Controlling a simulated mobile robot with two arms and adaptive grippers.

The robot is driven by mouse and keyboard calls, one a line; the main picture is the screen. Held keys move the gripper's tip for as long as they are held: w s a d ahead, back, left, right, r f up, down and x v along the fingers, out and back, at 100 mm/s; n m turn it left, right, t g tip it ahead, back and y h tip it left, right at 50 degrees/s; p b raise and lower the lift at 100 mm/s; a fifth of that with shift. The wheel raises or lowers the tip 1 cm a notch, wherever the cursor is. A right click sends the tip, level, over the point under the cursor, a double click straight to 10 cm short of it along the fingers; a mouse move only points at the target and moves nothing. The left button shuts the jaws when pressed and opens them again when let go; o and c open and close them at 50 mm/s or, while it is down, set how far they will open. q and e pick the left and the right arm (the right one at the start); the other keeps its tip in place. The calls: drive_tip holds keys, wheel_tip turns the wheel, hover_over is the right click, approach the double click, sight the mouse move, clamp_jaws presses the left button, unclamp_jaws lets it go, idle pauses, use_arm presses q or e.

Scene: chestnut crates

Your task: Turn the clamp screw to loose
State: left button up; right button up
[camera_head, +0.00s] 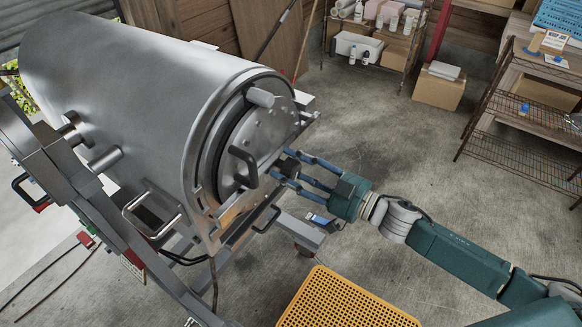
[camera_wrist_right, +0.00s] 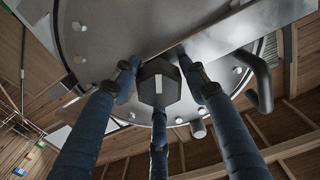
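The clamp screw shows in the right wrist view as a dark six-sided knob (camera_wrist_right: 158,86) in front of the round steel door (camera_wrist_right: 105,50). My right gripper (camera_wrist_right: 158,88) has its three blue fingers around the knob, two above at its sides and one below. The fingertips lie very close to the knob; whether they press on it I cannot tell. In the head view my right gripper (camera_head: 286,168) reaches from the right to the front of the large steel drum (camera_head: 130,80); the knob is mostly hidden there by the fingers. My left gripper is not in view.
A curved handle (camera_head: 243,166) stands out from the door, close to the fingers; it also shows in the wrist view (camera_wrist_right: 262,85). A yellow perforated crate (camera_head: 345,300) is below the right arm. Shelves (camera_head: 525,110) stand at the right. Open concrete floor lies between.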

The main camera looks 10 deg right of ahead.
drive_tip(key=c, duration=0.5)
drive_tip(key=shift+r+n, duration=0.1)
drive_tip(key=shift+n, duration=0.7)
drive_tip(key=o, duration=1.1)
drive_tip(key=shift+o, duration=0.2)
drive_tip(key=v, duration=1.2)
